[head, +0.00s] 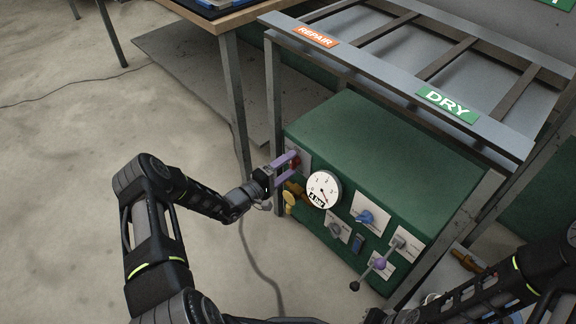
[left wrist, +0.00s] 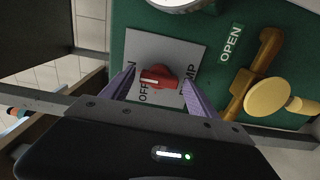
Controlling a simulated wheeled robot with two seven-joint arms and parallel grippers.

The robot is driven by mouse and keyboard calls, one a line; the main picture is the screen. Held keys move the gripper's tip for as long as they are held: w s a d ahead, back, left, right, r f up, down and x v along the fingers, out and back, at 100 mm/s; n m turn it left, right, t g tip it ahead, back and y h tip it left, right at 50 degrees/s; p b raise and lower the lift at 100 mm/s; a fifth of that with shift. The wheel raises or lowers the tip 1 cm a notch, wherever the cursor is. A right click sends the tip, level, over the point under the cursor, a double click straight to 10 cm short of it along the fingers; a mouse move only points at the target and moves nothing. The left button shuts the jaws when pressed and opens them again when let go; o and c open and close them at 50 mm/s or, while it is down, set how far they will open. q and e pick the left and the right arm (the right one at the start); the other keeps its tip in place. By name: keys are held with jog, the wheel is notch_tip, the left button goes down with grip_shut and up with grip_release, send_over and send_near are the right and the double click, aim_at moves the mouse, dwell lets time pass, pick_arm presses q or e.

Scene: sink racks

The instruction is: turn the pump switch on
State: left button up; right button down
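The pump switch is a red knob (left wrist: 158,77) on a grey plate (left wrist: 180,50) with OFF and PUMP lettering, partly hidden by the fingers. Its white mark points left in the left wrist view; I cannot tell exactly which label it meets. In the head view the knob (head: 295,162) shows small on the green panel's left end. My left gripper (head: 285,167) has purple fingers, open on either side of the knob with gaps showing in the left wrist view (left wrist: 160,90). My right arm comes in at the lower right; its gripper's fingers are not visible.
A yellow-brown valve handle (left wrist: 250,75) lies close right of the switch. A rack (head: 400,70) stands above; floor is open at left.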

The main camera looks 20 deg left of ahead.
pick_arm(q)
jog(key=shift+o, duration=0.3)
jog(key=shift+s, duration=0.1)
jog(key=p+v, duration=0.1)
jog(key=v, duration=0.6)
jog(key=shift+s, duration=0.3)
